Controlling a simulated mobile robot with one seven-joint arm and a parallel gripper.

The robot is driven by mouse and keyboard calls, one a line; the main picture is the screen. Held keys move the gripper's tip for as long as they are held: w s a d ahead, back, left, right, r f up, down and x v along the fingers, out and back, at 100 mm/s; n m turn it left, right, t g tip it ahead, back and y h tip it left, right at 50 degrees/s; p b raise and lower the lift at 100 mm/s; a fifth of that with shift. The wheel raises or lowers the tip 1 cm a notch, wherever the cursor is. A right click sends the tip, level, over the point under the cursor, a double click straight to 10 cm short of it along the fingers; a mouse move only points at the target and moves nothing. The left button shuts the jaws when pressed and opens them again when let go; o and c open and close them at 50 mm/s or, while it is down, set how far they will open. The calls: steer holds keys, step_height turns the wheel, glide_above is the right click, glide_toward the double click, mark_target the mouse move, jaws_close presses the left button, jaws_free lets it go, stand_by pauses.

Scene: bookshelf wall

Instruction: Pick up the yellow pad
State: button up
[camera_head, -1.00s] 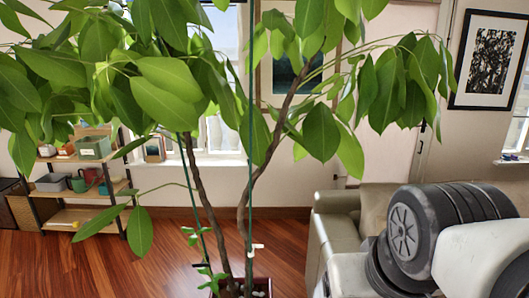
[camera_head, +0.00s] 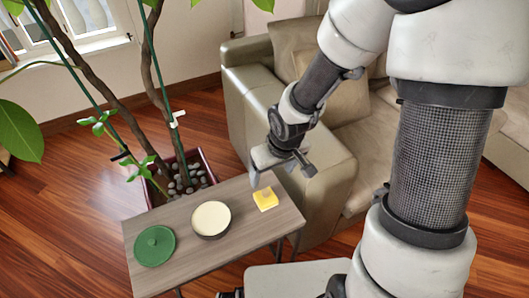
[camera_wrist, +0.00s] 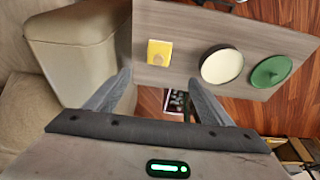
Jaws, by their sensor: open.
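In the wrist view the yellow pad (camera_wrist: 159,53) is near the table's left edge.
A round dark bowl with a cream top (camera_head: 211,219) stands beside the pad. A green round lid (camera_head: 155,246) with a knob lies at the table's left end. A beige sofa (camera_head: 285,160) and a potted plant (camera_head: 188,170) stand behind the table.

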mark_target(267, 193)
steer(key=b+x, duration=0.2)
steer(key=x, duration=0.4)
steer(key=b+x, duration=0.2)
steer(key=x, duration=0.4)
steer(key=shift+s+f, duration=0.15)
steer(key=shift+s, duration=0.05)
steer(key=shift+d+b+x, duration=0.15)
steer(key=shift+b+x, duration=0.45)
steer(key=shift+x, duration=0.85)
steer(key=shift+d+b+x, duration=0.15)
steer(key=shift+b+x, duration=0.4)
steer(key=shift+x, duration=0.9)
steer(key=shift+c, duration=0.3)
steer(key=c, duration=1.2)
steer(key=shift+o, duration=0.2)
